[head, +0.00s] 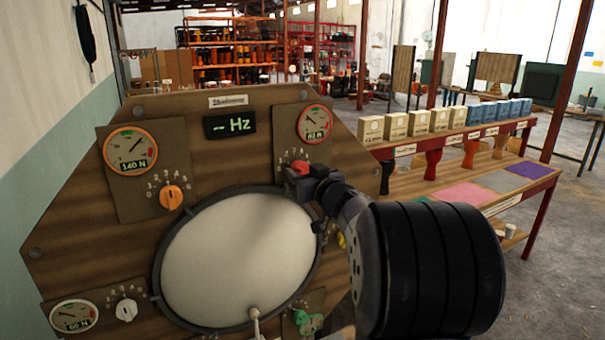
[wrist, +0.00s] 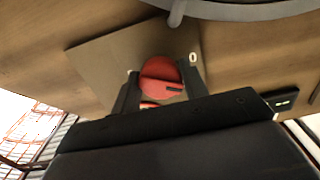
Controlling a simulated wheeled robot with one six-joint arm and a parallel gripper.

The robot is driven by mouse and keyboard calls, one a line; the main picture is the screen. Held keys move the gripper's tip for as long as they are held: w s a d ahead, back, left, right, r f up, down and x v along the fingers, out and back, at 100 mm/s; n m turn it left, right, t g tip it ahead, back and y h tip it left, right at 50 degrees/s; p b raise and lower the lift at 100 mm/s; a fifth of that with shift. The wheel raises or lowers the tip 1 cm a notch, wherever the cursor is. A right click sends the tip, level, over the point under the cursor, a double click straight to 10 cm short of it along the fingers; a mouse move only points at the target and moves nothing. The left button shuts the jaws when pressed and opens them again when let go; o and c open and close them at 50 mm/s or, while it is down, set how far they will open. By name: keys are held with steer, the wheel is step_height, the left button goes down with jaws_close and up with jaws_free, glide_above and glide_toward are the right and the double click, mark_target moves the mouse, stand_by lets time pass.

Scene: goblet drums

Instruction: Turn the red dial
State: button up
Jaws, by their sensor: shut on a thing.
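The red dial (head: 299,167) sits on the upper right plate of the wooden panel, below a red-rimmed gauge (head: 314,124) reading about 63 N. In the head view my arm hides much of its numbered scale. My gripper (head: 312,187) reaches it from the right. In the wrist view the round red dial (wrist: 161,78) with its raised bar and dark pointer mark lies between the two black fingers of my gripper (wrist: 158,90). The fingers are shut on the dial, one on each side. A "0" shows on the plate near it.
A large pale drumhead (head: 238,258) fills the panel's middle, close to my gripper. An orange dial (head: 172,196), a white dial (head: 126,309) and a green dial (head: 307,321) sit around it. A bench (head: 470,185) with boxes and goblet drums stands at the right.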

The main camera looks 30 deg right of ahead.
steer(key=shift+r+p, duration=0.15)
steer(key=shift+p, duration=0.45)
steer(key=shift+c, duration=0.3)
steer(key=m+p, duration=0.2)
steer(key=p, duration=0.1)
steer(key=shift+r, duration=0.15)
steer(key=m+p, duration=0.3)
steer(key=p, duration=0.1)
steer(key=shift+f+m, duration=0.2)
steer(key=shift+m, duration=0.2)
steer(key=shift+f+p, duration=0.1)
steer(key=shift+p, duration=0.25)
steer(key=o, duration=0.9)
steer(key=shift+o, duration=0.2)
steer(key=s+b, duration=0.1)
steer(key=s, duration=0.9)
steer(key=shift+s+b, duration=0.3)
steer(key=shift+s, duration=0.1)
